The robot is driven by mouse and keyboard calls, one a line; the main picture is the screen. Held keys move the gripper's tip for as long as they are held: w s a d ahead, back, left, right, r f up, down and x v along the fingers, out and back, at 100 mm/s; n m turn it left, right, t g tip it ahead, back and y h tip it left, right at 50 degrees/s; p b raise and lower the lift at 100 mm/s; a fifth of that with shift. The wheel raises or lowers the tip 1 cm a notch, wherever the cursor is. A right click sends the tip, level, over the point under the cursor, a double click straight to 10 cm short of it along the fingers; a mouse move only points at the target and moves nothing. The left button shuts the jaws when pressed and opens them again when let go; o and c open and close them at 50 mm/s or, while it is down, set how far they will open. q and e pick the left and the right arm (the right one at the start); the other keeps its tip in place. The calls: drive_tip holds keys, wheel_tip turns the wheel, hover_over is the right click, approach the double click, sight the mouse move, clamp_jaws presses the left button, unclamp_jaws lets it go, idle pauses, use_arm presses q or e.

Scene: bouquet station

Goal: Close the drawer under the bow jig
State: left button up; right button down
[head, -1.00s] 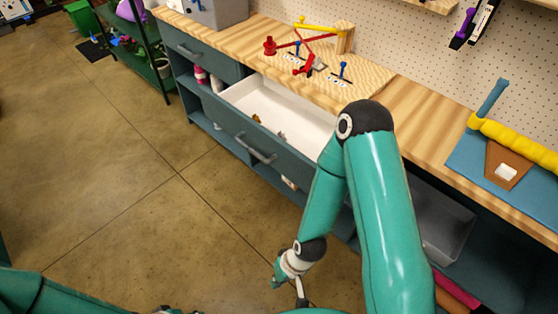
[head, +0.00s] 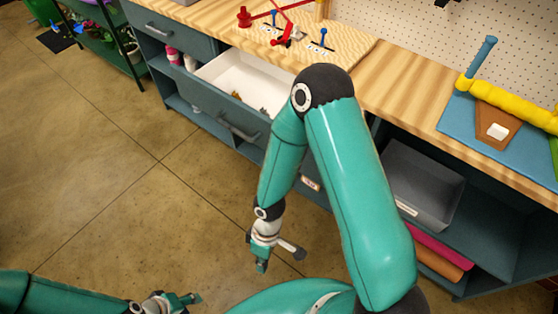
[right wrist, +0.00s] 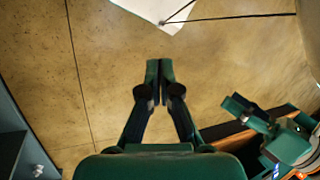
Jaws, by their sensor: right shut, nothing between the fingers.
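The drawer (head: 211,80) under the bow jig is pulled out in the head view. Its white inside shows a few small items, and its grey handle (head: 238,128) is on the blue front. The bow jig (head: 345,50) is a wooden board with red and blue pegs on the bench above it. My right gripper (head: 261,267) is shut and empty, below and apart from the drawer front; it also shows in the right wrist view (right wrist: 160,72). My right arm hides the drawer's right end. My left gripper (head: 192,299) is low in the head view; its opening is unclear.
A closed drawer (head: 160,27) is left of the open one. A grey bin (head: 425,180) stands on a shelf to the right, with coloured rolls (head: 440,250) below. The floor (head: 110,170) before the cabinet is clear.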

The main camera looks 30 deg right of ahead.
drive_tip(key=w+d+n+h+b, duration=0.55)
drive_tip(key=w+n+h, duration=0.2)
drive_tip(key=n, duration=0.25)
drive_tip(key=w+d+r+n+t+h+b, duration=0.3)
drive_tip(key=w+r+n+t+h, duration=0.3)
drive_tip(key=w+r, duration=0.55)
use_arm(q)
wheel_tip(320, 180, down, 8)
drive_tip(key=p, duration=0.1)
drive_tip(key=shift+f+p, duration=0.15)
drive_tip(key=shift+p, duration=0.25)
use_arm(e)
drive_tip(key=w+d+f, duration=0.2)
drive_tip(key=d, duration=0.3)
drive_tip(key=w+d+f+t+h, duration=0.1)
drive_tip(key=w+d+f, duration=0.1)
drive_tip(key=d, duration=0.4)
drive_tip(key=shift+d+f+m, duration=0.15)
drive_tip(key=shift+d+m, duration=0.15)
use_arm(q)
drive_tip(key=shift+s, duration=0.1)
